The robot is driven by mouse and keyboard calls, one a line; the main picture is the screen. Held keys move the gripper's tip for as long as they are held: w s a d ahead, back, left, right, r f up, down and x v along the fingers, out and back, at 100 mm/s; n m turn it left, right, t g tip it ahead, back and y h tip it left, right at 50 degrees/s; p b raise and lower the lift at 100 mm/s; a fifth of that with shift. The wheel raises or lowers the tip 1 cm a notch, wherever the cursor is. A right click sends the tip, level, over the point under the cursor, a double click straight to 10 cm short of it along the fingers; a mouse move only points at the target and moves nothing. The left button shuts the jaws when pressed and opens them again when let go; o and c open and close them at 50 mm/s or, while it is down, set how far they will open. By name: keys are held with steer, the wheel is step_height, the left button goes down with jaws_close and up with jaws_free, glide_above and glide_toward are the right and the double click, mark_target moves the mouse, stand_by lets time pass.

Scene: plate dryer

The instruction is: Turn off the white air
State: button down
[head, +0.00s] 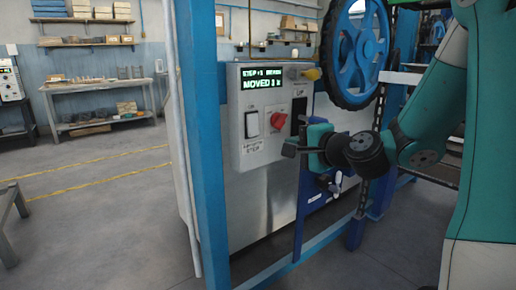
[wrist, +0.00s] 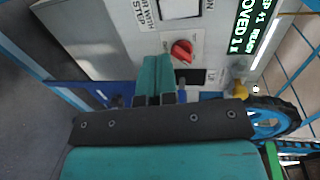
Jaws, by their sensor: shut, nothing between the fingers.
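A small white handle (head: 338,181) sits on the blue panel below and right of the grey control box in the head view. It looks like the white air valve, but its label is too small to read. I cannot pick it out in the wrist view, where my gripper covers much of the lower area. My gripper (head: 290,148) is in front of the control box's lower right part, above and left of the white handle and apart from it. In the wrist view my gripper (wrist: 152,70) has its teal fingers together, with nothing held, pointing at the box face.
The control box (head: 240,88) carries a lit display (head: 263,80), a white rocker switch (head: 251,124), a red knob (head: 279,119) and a yellow knob (head: 311,74). A blue post (head: 205,150) stands left. Open floor lies further left.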

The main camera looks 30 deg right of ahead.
steer(key=shift+r, duration=0.1)
steer(key=p, duration=1.3)
glide_toward(253, 137)
steer(key=x, duration=0.6)
steer(key=shift+w+r, duration=0.15)
steer(key=shift+w, duration=0.1)
steer(key=shift+w+a+f, duration=0.1)
steer(key=shift+w+f, duration=0.2)
steer(key=shift+w, duration=0.2)
